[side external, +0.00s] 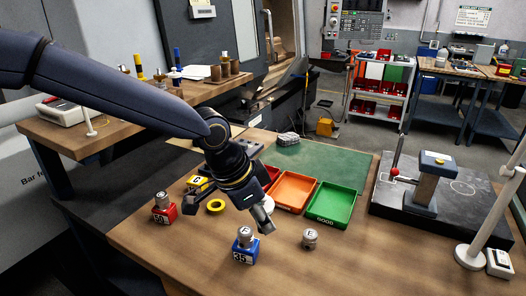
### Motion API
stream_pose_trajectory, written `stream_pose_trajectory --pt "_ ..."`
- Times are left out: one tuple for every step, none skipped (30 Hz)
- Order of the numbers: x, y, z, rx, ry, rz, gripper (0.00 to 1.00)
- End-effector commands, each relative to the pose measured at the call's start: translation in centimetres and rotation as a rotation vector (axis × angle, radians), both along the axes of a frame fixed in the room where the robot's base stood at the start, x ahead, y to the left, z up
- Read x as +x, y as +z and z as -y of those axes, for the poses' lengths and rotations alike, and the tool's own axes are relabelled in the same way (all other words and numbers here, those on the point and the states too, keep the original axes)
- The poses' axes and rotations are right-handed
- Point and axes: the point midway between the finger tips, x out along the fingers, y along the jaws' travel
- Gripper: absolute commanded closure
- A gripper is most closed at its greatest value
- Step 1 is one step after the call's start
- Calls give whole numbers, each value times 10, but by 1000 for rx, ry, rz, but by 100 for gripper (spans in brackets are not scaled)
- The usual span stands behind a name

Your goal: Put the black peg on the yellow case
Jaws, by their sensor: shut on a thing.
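My gripper (265,223) points down and to the right above the front table, behind and right of the blue block. No black peg shows clearly elsewhere on the front table. A yellow case (198,182) marked C lies left of my wrist, apart from the gripper. My arm stands close to it.
A red block (164,213) and a blue block (245,256) carry metal knobs. A loose metal knob (310,239) stands to the right. A yellow ring (216,206), an orange tray (293,191) and a green tray (331,205) are nearby.

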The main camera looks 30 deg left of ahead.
Motion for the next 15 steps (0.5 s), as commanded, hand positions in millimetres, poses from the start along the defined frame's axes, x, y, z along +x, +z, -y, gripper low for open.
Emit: stream_pose_trajectory --pt "6 3 -18 0 29 5 100" --pt "8 5 -27 1 43 6 100" --pt "12 7 -42 3 65 6 100" --pt "14 8 -53 4 84 8 100" --pt "17 11 -65 5 103 11 100" --pt "20 13 -82 8 131 11 100" --pt "22 15 -96 10 154 13 100" --pt "24 17 -110 12 179 15 100" --pt "25 20 -129 14 212 16 100" --pt "26 22 -143 17 239 17 100" --pt "26 24 -158 19 266 18 100" --pt "26 27 -176 21 302 20 100" --pt "26 29 -189 23 328 21 100" --pt "25 31 -201 25 354 22 100" --pt "24 34 -216 28 387 23 100"
